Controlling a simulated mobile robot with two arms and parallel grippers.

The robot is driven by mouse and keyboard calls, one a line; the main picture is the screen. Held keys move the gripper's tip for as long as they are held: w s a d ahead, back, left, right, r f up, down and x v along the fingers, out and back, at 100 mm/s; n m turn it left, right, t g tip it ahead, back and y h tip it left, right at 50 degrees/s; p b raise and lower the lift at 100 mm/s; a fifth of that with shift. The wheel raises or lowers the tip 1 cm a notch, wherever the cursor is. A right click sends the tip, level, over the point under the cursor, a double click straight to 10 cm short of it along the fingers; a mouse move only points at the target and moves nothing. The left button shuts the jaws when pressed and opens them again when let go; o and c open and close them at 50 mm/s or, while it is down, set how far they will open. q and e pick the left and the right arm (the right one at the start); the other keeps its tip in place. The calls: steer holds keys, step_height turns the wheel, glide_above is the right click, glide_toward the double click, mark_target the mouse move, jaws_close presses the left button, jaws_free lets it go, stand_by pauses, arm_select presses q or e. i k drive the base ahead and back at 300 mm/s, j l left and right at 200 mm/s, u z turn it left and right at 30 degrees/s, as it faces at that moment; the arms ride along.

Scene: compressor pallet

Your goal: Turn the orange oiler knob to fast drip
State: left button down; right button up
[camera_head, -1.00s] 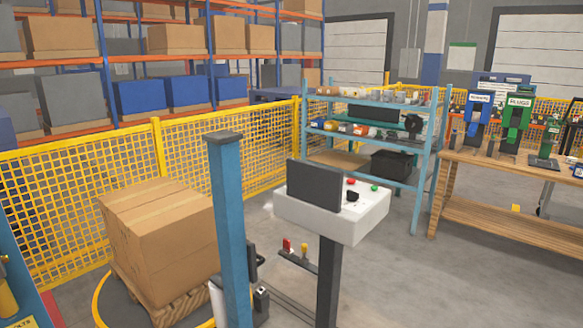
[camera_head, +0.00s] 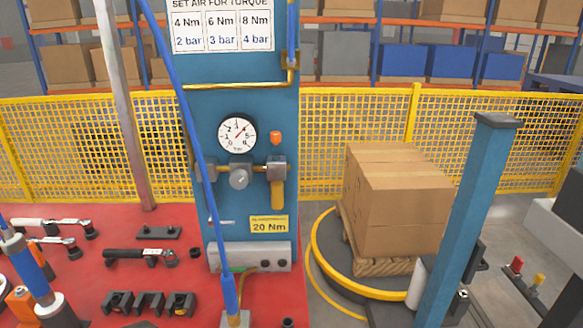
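The orange oiler knob (camera_head: 275,137) sits on the blue panel (camera_head: 255,90), to the right of a round pressure gauge (camera_head: 237,135). Below the knob is a grey block on the brass air line, with an amber bowl (camera_head: 278,196) hanging under it. A grey round regulator knob (camera_head: 239,179) sits under the gauge. The knob's drip marking is too small to read. Neither of my grippers shows in the view.
A red bench (camera_head: 60,270) holds several torque tools and black brackets. A blue hose (camera_head: 190,110) hangs in front of the panel. A boxed pallet (camera_head: 400,205) stands on a yellow-ringed turntable to the right, beside a blue post (camera_head: 463,210). Yellow mesh fence runs behind.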

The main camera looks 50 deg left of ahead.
mark_target(275, 137)
steer(key=u, duration=1.8)
